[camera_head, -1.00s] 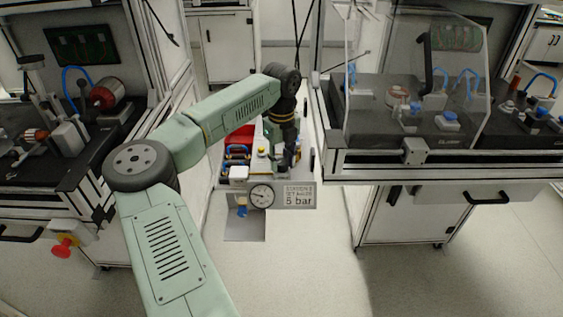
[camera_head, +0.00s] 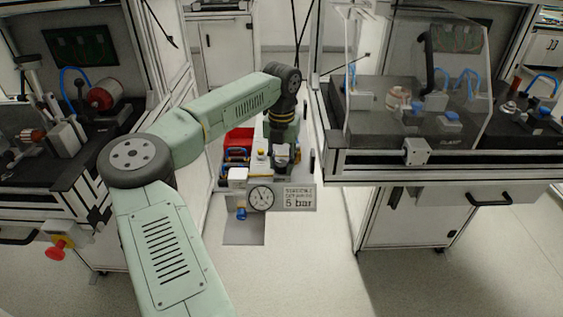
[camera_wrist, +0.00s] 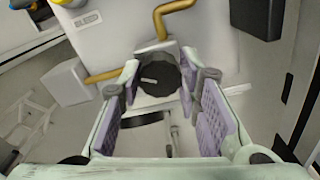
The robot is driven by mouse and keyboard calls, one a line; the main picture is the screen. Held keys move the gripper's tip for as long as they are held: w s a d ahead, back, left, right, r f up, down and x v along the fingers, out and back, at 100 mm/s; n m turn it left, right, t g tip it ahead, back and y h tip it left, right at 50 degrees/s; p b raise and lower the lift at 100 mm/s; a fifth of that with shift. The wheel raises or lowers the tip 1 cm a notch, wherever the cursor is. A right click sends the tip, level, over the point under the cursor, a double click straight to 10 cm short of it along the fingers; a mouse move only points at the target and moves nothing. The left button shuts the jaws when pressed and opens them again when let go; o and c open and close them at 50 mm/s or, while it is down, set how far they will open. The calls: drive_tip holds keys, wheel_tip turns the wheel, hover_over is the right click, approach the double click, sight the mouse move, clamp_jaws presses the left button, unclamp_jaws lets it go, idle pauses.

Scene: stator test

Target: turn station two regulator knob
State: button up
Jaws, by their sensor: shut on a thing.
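The regulator knob (camera_wrist: 158,77) is black and round, with a pale mark on its face, in the wrist view. My gripper (camera_wrist: 159,70) has its two purple-padded fingers on either side of the knob, shut on it. In the head view, the gripper is low over the station, behind the gauge, and the knob cannot be made out.
A brass-coloured pipe (camera_wrist: 160,22) runs by the knob. A glass-guarded bench (camera_head: 420,155) stands close on the right, and another bench (camera_head: 70,170) with a red stop button (camera_head: 56,250) stands left. The floor in front is free.

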sight(282, 162)
drive_tip(key=shift+m, duration=0.8)
drive_tip(key=o, duration=1.1)
drive_tip(key=shift+o, duration=0.2)
wheel_tip(282, 162, up, 12)
